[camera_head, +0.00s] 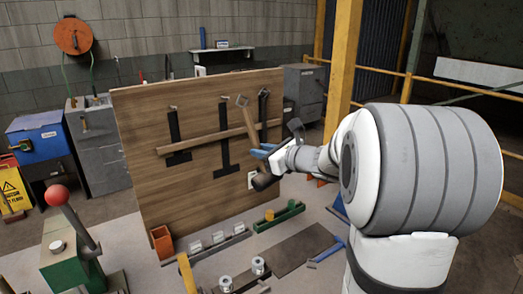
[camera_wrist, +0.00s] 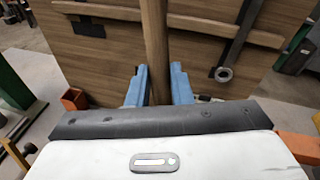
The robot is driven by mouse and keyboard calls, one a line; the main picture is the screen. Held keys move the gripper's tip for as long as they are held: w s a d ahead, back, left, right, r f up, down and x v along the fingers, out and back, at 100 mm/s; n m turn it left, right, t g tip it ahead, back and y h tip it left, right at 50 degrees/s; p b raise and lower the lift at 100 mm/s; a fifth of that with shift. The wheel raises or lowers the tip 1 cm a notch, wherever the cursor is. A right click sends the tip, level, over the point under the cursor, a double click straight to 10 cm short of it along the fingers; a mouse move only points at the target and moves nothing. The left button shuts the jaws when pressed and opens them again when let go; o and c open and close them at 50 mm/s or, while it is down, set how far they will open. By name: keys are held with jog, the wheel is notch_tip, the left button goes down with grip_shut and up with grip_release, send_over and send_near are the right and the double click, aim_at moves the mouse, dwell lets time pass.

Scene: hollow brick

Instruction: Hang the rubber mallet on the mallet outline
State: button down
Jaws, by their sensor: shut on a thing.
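My gripper (camera_head: 262,152) has blue fingers and is shut on the wooden handle of the rubber mallet (camera_head: 249,125). The handle runs up between the fingers in the wrist view (camera_wrist: 155,45). The mallet's dark head (camera_head: 264,182) hangs low, below the fingers, with the handle end up; the head is out of sight in the wrist view. The mallet is in front of the right part of the wooden board (camera_head: 150,200). Dark outlines are on the board: a left one with a block-shaped foot (camera_head: 178,158), a middle one with a wide foot (camera_head: 224,150), and a narrow wrench-like one (camera_head: 263,105).
A wooden batten (camera_head: 208,139) crosses the board. Hooks show above the outlines. The bench below holds an orange box (camera_head: 162,242), a green tray (camera_head: 279,217), a dark mat (camera_head: 293,249) and a blue-handled tool (camera_head: 329,249). A yellow post (camera_head: 342,60) stands behind the board's right side.

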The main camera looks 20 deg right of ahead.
jog(key=w+d+x, duration=0.1)
jog(key=x, duration=0.8)
jog(key=shift+d, duration=0.2)
dwell(0.6)
jog(key=shift+w+r, duration=0.1)
jog(key=shift+r, duration=0.05)
dwell(0.6)
jog(key=c, duration=1.2)
grip_release()
